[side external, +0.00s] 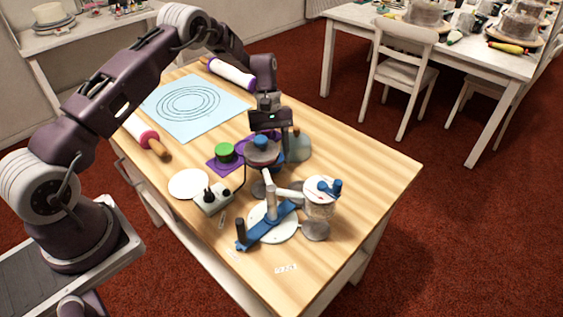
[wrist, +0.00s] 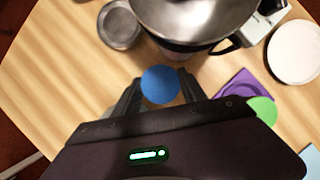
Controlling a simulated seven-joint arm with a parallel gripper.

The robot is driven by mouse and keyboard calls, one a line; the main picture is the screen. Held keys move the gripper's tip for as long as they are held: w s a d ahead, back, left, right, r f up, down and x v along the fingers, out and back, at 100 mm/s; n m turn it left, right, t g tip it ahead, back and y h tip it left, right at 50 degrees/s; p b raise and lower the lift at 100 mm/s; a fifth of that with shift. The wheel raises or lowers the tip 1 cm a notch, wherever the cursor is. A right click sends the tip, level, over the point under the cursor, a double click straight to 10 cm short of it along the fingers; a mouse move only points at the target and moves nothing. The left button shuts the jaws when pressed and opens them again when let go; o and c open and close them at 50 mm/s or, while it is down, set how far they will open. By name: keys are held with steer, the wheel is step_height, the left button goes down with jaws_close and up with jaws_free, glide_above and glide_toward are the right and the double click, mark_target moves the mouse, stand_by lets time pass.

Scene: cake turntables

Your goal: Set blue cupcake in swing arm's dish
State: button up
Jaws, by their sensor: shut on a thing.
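My gripper (side external: 272,138) is over the middle of the table, pointing down, its fingers dark. The blue cupcake (wrist: 160,84) is between the fingertips in the wrist view. In the side view its blue top (side external: 261,141) shows just above a silver bowl (side external: 262,156); the wrist view places that bowl (wrist: 190,18) beyond the fingertips. A blue bar (side external: 268,226) with upright posts spans a white disc (side external: 285,230) near the front. A small round grey dish (wrist: 120,28) lies beside the bowl in the wrist view. I cannot tell which part is the swing arm's dish.
A white plate (side external: 188,184), a grey box (side external: 214,198) and a clear white-topped jar (side external: 319,205) stand nearby. The right side of the table (side external: 370,170) is bare.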

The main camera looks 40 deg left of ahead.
steer(key=a, duration=0.5)
steer(key=shift+a+r, duration=0.1)
steer(key=shift+r, duration=0.05)
step_height(320, 180, up, 19)
steer(key=s+d+m+g+y, duration=0.15)
steer(key=d+m, duration=0.25)
steer(key=d, duration=1.3)
steer(key=shift+t, duration=0.25)
steer(key=f, duration=1.8)
steer(key=shift+s+d, duration=0.1)
steer(key=shift+s, duration=0.2)
steer(key=shift+f, duration=0.1)
steer(key=o, duration=1.5)
steer(key=shift+f, duration=0.1)
